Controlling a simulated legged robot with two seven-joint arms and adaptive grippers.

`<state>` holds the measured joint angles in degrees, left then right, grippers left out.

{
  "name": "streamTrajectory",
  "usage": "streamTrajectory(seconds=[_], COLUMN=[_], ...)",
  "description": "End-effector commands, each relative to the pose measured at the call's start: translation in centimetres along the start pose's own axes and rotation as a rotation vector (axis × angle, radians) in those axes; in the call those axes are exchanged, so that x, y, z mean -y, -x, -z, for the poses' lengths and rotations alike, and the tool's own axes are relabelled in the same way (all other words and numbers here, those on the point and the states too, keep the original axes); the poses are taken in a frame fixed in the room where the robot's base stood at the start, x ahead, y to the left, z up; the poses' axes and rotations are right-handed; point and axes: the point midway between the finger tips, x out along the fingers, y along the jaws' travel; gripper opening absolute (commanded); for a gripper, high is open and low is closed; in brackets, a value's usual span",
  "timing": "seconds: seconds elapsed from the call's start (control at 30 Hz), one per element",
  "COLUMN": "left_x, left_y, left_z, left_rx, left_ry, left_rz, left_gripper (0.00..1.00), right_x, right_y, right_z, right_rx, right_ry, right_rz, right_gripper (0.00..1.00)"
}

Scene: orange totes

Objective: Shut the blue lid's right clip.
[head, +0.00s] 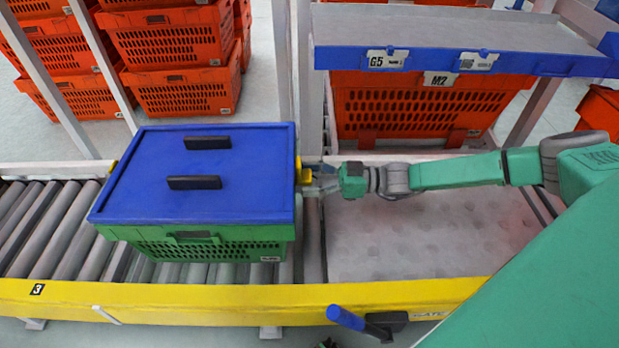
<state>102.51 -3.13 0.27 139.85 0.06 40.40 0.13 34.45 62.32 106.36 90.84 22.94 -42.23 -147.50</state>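The blue lid (240,165) lies flat on top of a green tote (215,247) that stands on the roller conveyor. The lid has two black handles. Its right clip (304,174) is a small yellow part at the lid's right edge. Another yellow clip (114,166) shows at the left edge. My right gripper (314,178) reaches in from the right, with its fingers at the right clip. The fingers are small here, and I cannot tell whether they are open or shut, or how the clip sits. My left gripper does not show.
Grey rollers (45,225) lie left of the tote, and a pale bumpy surface (420,235) lies to the right. A yellow rail (180,300) runs along the front. A shelf with a blue edge (450,62) and orange totes (410,110) stand behind.

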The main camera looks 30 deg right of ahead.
Motion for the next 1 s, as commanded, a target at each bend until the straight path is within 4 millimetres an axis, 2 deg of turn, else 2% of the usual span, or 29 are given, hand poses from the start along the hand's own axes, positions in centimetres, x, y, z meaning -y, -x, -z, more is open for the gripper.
streamTrajectory(seconds=[0.2, 0.33, 0.7, 0.83, 1.0], left_x=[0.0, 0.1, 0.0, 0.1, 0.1], left_y=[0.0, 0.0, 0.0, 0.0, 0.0], left_z=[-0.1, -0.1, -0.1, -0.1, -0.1], left_rx=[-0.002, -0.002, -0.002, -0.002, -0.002], left_ry=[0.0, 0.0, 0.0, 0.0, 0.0], left_rz=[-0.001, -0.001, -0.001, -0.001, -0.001], left_gripper=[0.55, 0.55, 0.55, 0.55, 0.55], right_x=[0.0, -0.1, -0.2, -0.1, -0.1], right_y=[0.1, 1.2, 8.7, 10.7, 11.9], right_z=[0.2, 0.1, -0.1, -0.1, -0.1], right_rx=[-0.002, 0.0, 0.002, 0.001, -0.001], right_ry=[0.002, 0.003, 0.001, 0.001, 0.0], right_rz=[0.0, -0.001, -0.002, -0.001, 0.0], right_gripper=[0.55, 0.55, 0.55, 0.55, 0.55])
